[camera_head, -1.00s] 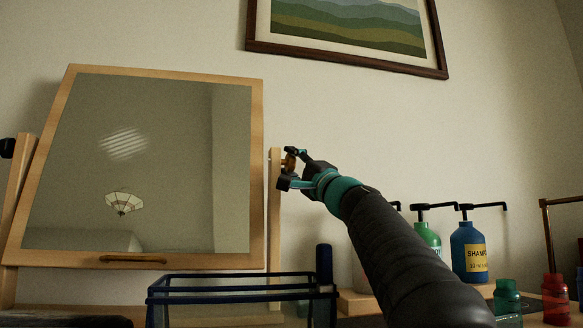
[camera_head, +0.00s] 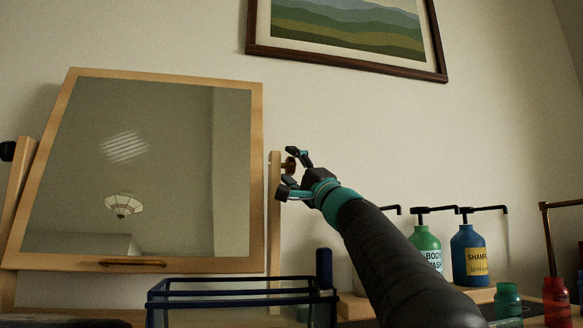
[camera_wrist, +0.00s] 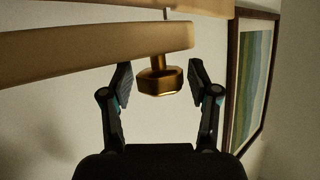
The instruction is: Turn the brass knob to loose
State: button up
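The brass knob (camera_wrist: 161,80) sits on a short stem at the mirror stand's right post (camera_wrist: 100,52). In the head view the knob (camera_head: 289,165) shows small at the upper part of that post (camera_head: 275,215). My gripper (camera_wrist: 160,82) is open, with one finger on each side of the knob. In the wrist view gaps show between the knob and both fingertips. In the head view my gripper (camera_head: 288,172) is at the post's top. The mirror (camera_head: 140,165) in its wooden frame is tilted on the stand.
Green body wash (camera_head: 425,243) and blue shampoo (camera_head: 468,255) pump bottles stand right of my arm. A framed picture (camera_head: 350,28) hangs on the wall above.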

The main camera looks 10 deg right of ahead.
dwell(0.3)
jog(key=v, duration=0.7)
jog(key=shift+s+f, duration=0.2)
jog(key=shift+d, duration=0.1)
jog(key=s+d+r+n+g+h+p, duration=0.2)
jog(key=s+r+g+h+p, duration=0.1)
jog(key=s+r+p, duration=0.55)
notch_tip(320, 180, down, 4)
jog(key=w+m+g+h+p, duration=0.1)
jog(key=m+g+h, duration=0.15)
jog(key=m, duration=0.25)
jog(key=shift+y, duration=0.35)
jog(key=p+x, duration=0.1)
jog(key=x, duration=0.3)
jog(key=p+x, duration=0.1)
jog(key=x, duration=0.8)
jog(key=shift+w+d+p, duration=0.15)
jog(key=shift+w+p, duration=0.25)
jog(key=shift+w, duration=0.1)
